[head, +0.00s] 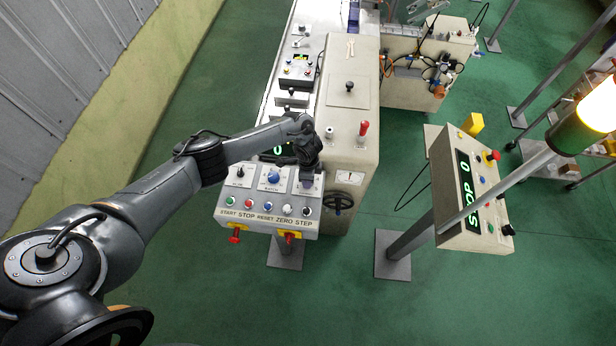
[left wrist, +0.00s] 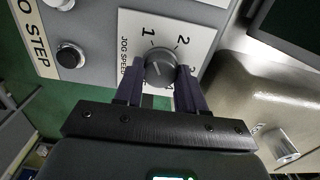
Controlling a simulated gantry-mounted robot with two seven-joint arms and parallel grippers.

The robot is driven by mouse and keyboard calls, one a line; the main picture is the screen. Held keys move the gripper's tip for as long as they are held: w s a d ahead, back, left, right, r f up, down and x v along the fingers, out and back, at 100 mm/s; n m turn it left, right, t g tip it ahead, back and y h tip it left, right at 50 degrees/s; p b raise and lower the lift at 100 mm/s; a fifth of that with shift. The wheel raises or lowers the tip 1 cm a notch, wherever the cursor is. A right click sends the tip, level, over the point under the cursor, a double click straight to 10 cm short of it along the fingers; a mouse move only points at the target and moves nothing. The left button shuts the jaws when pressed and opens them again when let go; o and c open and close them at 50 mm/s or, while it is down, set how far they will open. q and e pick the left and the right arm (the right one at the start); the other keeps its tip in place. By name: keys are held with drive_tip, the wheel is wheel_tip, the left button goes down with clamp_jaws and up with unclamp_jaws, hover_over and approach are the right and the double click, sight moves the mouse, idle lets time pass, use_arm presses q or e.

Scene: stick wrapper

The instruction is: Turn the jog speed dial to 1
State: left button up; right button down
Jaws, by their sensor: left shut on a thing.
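The jog speed dial (left wrist: 160,69) is a round dark grey knob on a white plate (left wrist: 128,24) marked JOG SPEED, with 1 and 2 readable and a further number partly hidden by a finger. My left gripper (left wrist: 160,84) is shut on the dial, one finger on each side of it. Which number the dial points to, I cannot tell for sure. In the head view my left gripper (head: 307,172) covers the dial at the right end of the grey control panel (head: 228,217). My right gripper is not in view.
Near the dial are a blue knob (head: 273,176), a black knob (head: 240,172) and a row of coloured buttons. A beige machine housing (head: 356,160) with a red lever (head: 363,128) stands close on the right. A second panel reading STOP 0 (head: 467,190) stands farther right.

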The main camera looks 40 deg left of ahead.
use_arm(q)
drive_tip(key=o, duration=1.1)
drive_tip(key=shift+c, duration=0.2)
wheel_tip(320, 180, up, 11)
drive_tip(key=shift+p, duration=0.3)
drive_tip(key=shift+d+f, duration=0.1)
